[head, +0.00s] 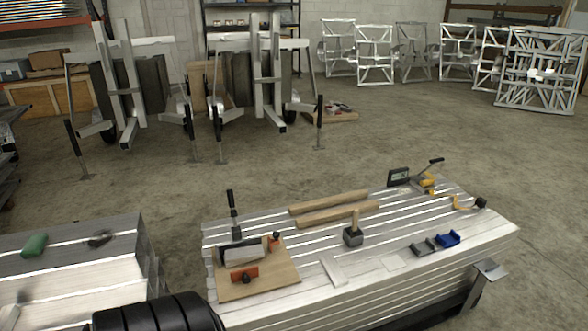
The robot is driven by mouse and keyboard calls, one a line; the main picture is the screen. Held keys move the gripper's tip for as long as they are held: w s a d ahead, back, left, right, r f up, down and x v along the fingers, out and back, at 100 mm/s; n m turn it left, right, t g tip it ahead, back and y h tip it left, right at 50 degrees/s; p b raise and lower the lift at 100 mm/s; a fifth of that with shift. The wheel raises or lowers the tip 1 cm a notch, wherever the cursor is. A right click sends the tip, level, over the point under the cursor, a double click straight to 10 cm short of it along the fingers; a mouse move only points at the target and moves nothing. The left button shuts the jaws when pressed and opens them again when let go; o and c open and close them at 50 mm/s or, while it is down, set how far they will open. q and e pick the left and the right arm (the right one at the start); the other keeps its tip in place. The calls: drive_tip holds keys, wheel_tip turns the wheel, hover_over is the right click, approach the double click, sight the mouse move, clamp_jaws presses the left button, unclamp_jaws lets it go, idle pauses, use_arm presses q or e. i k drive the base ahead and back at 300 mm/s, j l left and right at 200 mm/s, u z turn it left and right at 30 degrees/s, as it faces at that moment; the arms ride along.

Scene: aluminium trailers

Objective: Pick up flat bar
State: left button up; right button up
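A pale, flat metal piece (333,270), which looks like the flat bar, lies on the slatted metal workbench (480,238) near its front edge. It lies just right of a wooden board (232,289) and is partly hard to tell from the pale slats. A thin pale plate (394,263) lies to its right. Neither of my grippers shows in the head view.
The bench also holds two wooden bars (329,202), a mallet (353,236), a blue block (448,239) and a yellow-handled tool (424,182). A lower metal stack (85,235) stands at left. A black ribbed shape (158,314) at the bottom is unclear.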

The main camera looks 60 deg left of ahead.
sight(337, 277)
drive_tip(key=u, duration=1.45)
